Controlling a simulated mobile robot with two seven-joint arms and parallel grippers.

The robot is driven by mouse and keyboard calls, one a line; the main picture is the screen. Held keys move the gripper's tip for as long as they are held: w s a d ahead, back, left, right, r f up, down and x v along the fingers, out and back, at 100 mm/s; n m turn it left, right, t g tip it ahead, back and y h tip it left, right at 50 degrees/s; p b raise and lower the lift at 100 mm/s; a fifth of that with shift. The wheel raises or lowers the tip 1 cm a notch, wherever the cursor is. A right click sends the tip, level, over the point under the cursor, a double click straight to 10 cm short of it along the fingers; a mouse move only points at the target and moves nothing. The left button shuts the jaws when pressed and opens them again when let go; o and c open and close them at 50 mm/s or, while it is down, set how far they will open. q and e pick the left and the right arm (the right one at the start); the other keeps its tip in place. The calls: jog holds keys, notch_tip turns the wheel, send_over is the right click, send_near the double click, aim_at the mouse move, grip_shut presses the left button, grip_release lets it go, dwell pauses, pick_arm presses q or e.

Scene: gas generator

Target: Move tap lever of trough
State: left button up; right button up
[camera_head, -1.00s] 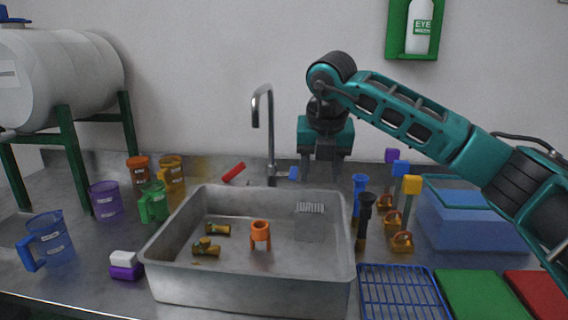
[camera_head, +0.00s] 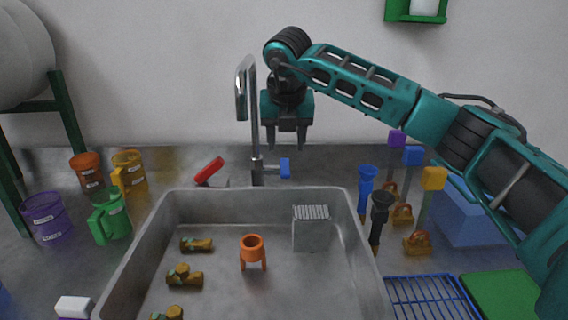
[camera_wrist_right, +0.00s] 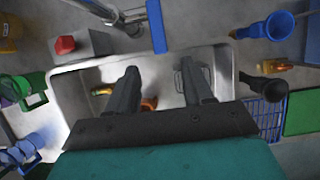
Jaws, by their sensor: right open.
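The trough (camera_head: 350,225) is a grey metal basin on the bench. A chrome tap (camera_head: 255,130) stands behind it, with a blue lever (camera_head: 285,168) on its right side. In the right wrist view the blue lever (camera_wrist_right: 157,27) is at the top middle, beyond the fingertips. My right gripper (camera_head: 286,145) is open and empty, just above the blue lever and apart from it. Its two fingers point down, and they also show in the right wrist view (camera_wrist_right: 160,80) over the trough. My left gripper is not in view.
An orange stand (camera_head: 252,252) and several brass fittings (camera_head: 184,276) sit in the trough. Blue (camera_head: 367,185) and black (camera_head: 380,215) upright pieces stand to the right. Coloured mugs (camera_head: 110,215) stand to the left.

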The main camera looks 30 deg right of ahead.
aim_at(285, 171)
jog(key=x, duration=0.8)
jog(key=shift+w+f, duration=0.1)
jog(key=shift+f, duration=0.25)
grip_shut()
